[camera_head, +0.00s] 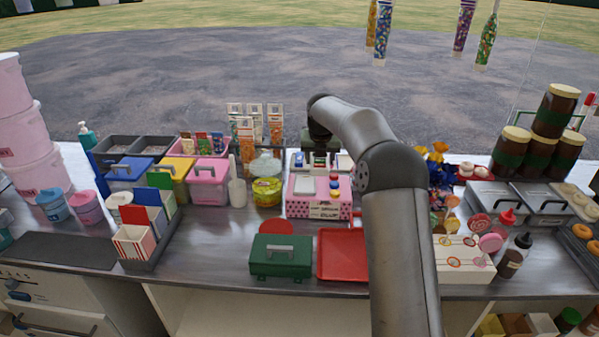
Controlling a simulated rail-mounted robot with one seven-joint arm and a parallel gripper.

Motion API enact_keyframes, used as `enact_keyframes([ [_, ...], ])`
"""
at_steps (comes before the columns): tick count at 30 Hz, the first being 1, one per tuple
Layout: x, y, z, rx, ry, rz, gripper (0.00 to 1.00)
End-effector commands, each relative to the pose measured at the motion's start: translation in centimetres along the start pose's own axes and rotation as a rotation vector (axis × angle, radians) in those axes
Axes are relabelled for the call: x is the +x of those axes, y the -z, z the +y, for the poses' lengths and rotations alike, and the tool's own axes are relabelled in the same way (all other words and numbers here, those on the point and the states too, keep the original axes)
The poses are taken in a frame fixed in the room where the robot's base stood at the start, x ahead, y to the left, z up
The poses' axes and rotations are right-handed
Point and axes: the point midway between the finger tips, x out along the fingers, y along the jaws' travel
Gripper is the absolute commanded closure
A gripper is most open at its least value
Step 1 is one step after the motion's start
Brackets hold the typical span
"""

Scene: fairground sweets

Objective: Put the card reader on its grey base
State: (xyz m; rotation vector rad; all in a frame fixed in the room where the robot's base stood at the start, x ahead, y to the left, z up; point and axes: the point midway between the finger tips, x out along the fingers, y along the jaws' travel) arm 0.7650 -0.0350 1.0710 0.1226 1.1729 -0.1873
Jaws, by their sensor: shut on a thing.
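My gripper (319,148) is at the back of the counter, pointing down just behind the pink polka-dot box. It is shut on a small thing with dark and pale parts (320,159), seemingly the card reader. The fingers and the held thing are tiny here, so its tilt and any contact below are unclear.
The pink box (318,205) stands in front of my gripper, with small coloured pieces on top. Orange sweet packs (275,125) stand to the left. A green case (281,257) and a red tray (342,254) lie at the front. Sweet tubes (383,33) hang above.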

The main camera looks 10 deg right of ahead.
Motion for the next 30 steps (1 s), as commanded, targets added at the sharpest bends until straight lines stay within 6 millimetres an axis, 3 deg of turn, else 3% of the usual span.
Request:
enact_keyframes([
  [2,1.1,-1.1,1.6,-0.002,0.0,0.001,0.77],
  [9,5.9,-1.4,3.9,-0.001,0.0,0.0,0.77],
  [17,7.7,-1.6,4.8,0.0,0.0,0.0,0.77],
  [23,10.2,-0.5,4.8,0.0,0.0,0.001,0.77],
  [30,10.5,-0.4,4.8,0.001,-0.001,-0.002,0.77],
])
